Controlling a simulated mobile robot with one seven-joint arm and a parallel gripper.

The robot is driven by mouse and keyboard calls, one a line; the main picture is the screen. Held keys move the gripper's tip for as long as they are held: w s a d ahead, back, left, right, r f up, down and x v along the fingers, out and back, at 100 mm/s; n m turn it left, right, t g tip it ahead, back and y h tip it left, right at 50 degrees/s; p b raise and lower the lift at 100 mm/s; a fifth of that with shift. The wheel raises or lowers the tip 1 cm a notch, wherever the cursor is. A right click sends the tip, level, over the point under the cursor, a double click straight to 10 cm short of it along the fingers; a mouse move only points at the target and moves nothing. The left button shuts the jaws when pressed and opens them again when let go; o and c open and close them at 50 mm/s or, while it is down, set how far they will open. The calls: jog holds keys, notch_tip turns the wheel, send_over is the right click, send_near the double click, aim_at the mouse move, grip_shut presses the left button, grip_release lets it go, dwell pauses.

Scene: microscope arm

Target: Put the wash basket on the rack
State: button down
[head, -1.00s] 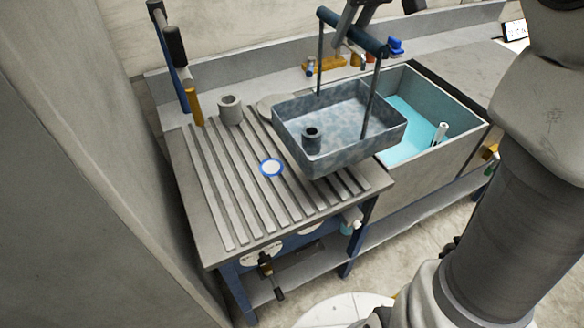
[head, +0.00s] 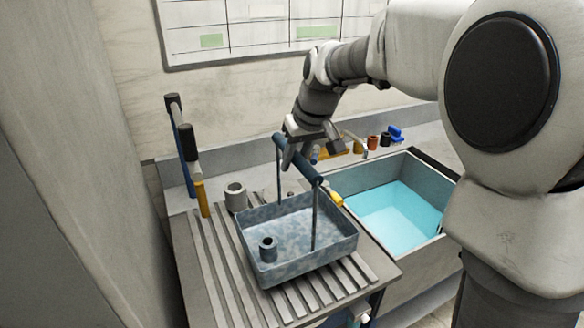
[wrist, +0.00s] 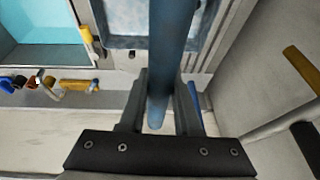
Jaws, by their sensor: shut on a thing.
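The wash basket (head: 330,243) is a mottled blue-grey open tray with two upright rods and a dark blue handle bar (head: 297,158). My gripper (head: 305,155) is shut on the handle bar; the wrist view shows the bar (wrist: 172,60) between its two fingers (wrist: 160,108). The basket is level above the ribbed grey rack (head: 215,275), covering its middle and right part. I cannot tell whether its underside touches the slats. A small grey cylinder (head: 268,249) stands inside the basket, at its front left.
A grey cup (head: 235,197) stands behind the basket. Dark-topped posts (head: 187,145) rise at the back left. Small coloured fittings (head: 372,142) line the back ledge.

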jog(key=shift+a+f, duration=0.1)
jog(key=shift+f, duration=1.85)
jog(key=shift+f, duration=0.15)
jog(key=c, duration=0.6)
grip_release()
